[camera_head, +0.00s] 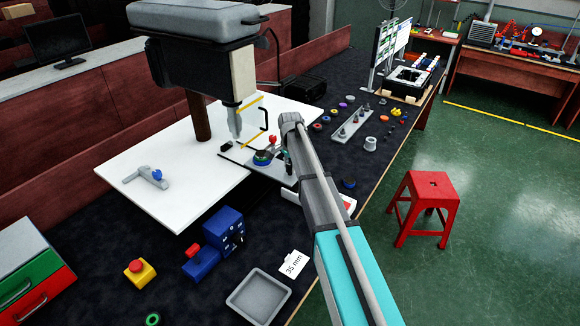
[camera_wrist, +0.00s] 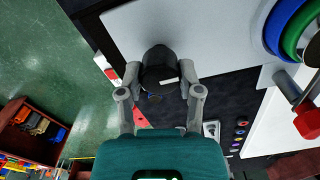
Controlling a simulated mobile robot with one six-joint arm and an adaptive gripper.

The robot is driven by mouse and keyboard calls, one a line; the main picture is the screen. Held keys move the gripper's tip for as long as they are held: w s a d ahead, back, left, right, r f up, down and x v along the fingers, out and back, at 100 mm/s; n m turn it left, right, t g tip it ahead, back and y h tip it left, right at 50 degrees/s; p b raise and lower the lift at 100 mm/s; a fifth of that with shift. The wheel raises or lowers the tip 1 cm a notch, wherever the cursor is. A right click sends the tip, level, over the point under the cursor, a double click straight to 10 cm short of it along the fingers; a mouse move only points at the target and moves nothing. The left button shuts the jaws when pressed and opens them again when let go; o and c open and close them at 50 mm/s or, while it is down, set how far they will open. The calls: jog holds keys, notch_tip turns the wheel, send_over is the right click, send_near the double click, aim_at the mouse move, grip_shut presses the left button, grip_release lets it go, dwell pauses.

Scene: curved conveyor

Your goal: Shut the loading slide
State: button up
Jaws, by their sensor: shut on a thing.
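The loading slide is a light grey plate (camera_head: 268,174) beside the white machine table in the head view. It carries a round blue and green fixture (camera_head: 263,158) with a red knob (camera_head: 272,139). In the wrist view the slide plate (camera_wrist: 205,28) spans the top, with the blue and green rings (camera_wrist: 285,30) and red knob (camera_wrist: 308,122) at right. A dark round handle (camera_wrist: 160,72) stands at the plate's edge. My gripper (camera_wrist: 160,85) is shut on this handle, one finger on each side. In the head view my arm partly hides the gripper (camera_head: 288,165).
The machine head (camera_head: 200,50) overhangs the white table (camera_head: 165,175). A yellow-striped guard (camera_head: 258,120) stands near the slide. A blue control box (camera_head: 224,232), a yellow and red button (camera_head: 139,271) and a grey tray (camera_head: 258,297) lie in front. A red stool (camera_head: 425,205) stands on the floor.

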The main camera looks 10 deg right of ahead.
aim_at(272, 166)
grip_shut()
jog(key=w+a, duration=0.6)
jog(key=shift+a, duration=0.35)
jog(key=shift+s, duration=0.1)
jog(key=o, duration=1)
grip_release()
jog(key=shift+d, duration=0.15)
